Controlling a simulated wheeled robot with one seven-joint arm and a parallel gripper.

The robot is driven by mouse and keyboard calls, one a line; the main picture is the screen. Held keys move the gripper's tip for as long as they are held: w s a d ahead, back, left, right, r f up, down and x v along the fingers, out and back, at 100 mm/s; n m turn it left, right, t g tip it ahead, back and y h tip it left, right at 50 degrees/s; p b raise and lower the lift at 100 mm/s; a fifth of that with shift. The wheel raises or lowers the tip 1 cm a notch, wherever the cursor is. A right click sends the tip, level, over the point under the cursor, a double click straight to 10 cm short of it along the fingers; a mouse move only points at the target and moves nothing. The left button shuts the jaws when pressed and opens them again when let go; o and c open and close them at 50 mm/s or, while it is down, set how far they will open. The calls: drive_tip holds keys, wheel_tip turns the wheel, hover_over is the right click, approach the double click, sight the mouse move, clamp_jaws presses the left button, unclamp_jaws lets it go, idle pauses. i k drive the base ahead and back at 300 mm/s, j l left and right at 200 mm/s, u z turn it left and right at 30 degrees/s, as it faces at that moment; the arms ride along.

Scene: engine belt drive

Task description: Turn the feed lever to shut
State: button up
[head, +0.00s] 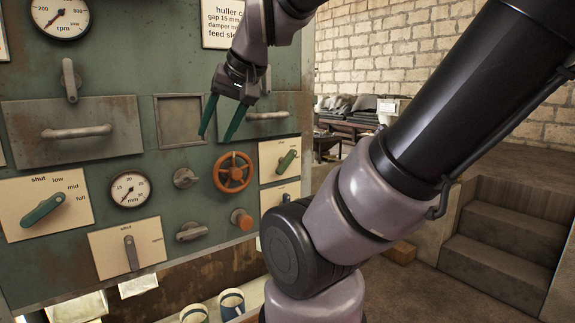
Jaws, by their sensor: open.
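My gripper (217,136) is open and empty in front of the green panel. Its two green fingers point down and stand apart. No label that I can read names the feed lever. A green lever (43,208) sits slanted on a cream plate (74,214) at the left, marked shut, low, mid and full. A grey lever (131,252) stands near upright on a lower plate whose small marks are hard to read. Another green lever (287,161) sits slanted on a plate at the right, below and right of my gripper. My gripper appears to touch none of them.
An orange handwheel (233,172), an orange knob (241,219), grey knobs (191,231) and a gauge (130,189) crowd the panel. Drawer handles (77,131) stick out. My arm hides the panel's lower right. Stone steps (500,250) stand at the right.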

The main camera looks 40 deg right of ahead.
sight(285, 162)
drive_tip(key=k+j+z, duration=0.65)
drive_tip(key=j, duration=0.25)
drive_tip(key=i, duration=0.05)
